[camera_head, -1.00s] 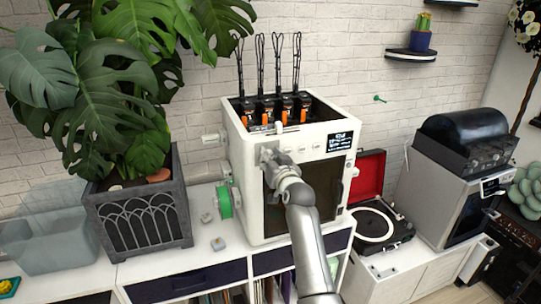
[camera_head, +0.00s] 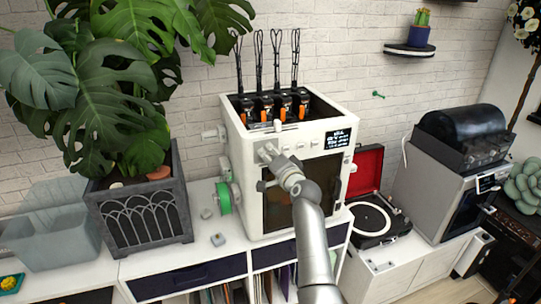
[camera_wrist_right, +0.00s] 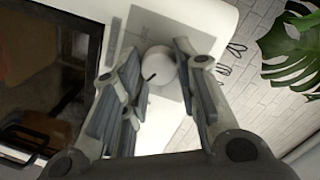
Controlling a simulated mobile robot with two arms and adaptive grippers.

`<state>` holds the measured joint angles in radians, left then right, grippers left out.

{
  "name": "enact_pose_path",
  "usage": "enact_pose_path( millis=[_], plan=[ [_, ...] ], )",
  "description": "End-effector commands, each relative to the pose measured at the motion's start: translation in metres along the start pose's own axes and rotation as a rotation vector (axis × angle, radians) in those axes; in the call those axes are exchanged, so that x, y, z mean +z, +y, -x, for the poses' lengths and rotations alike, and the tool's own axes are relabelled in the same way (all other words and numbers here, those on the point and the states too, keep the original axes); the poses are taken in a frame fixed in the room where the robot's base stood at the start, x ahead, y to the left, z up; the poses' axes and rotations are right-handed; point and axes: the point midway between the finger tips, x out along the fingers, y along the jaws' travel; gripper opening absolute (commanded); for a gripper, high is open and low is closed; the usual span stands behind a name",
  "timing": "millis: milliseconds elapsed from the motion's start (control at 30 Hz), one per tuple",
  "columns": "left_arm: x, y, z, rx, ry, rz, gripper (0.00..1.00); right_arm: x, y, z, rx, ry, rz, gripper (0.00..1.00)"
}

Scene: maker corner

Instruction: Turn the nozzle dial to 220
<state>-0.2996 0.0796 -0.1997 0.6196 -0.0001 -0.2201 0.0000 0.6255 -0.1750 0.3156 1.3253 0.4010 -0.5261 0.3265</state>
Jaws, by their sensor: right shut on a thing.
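The white 3D printer (camera_head: 246,215) stands on the cabinet, with a small dark display (camera_head: 340,139) at its upper right; its text is too small to read. My right gripper (camera_head: 265,152) is at the printer's upper left front, over the nozzle dial. In the right wrist view the pale round dial (camera_wrist_right: 160,65) with a short dark pointer mark sits between the fingers of my right gripper (camera_wrist_right: 162,80), which is shut on it. The mark points to the lower left of that picture. In the head view the gripper hides the dial. My left gripper is not in view.
A dark glass door (camera_head: 325,185) is below the printer's controls. A green spool (camera_head: 224,198) is on its left side. A planter (camera_head: 140,215) with a large plant stands left, a record player (camera_head: 385,222) right. Small pieces lie on the cabinet top.

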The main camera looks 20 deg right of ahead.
Motion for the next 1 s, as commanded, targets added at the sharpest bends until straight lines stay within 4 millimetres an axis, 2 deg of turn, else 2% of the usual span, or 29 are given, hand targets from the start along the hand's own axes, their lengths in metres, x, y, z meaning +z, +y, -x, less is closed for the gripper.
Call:
enact_pose_path(
  millis=[300,733,767,900,1000],
  plan=[
    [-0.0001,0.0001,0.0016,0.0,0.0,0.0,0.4,0.0006,0.0006,-0.0001,-0.006,-0.007,-0.083,0.05],
    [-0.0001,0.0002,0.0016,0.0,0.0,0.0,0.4,0.0005,0.0007,-0.0001,-0.007,-0.007,-0.091,0.05],
    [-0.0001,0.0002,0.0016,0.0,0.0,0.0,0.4,0.0005,0.0007,-0.0001,-0.007,-0.007,-0.091,0.3],
    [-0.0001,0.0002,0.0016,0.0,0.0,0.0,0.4,0.0004,0.0007,0.0,-0.007,-0.006,-0.09,0.48],
    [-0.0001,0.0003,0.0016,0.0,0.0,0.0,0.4,0.0003,0.0006,0.0,-0.007,-0.006,-0.09,0.5]
  ],
)
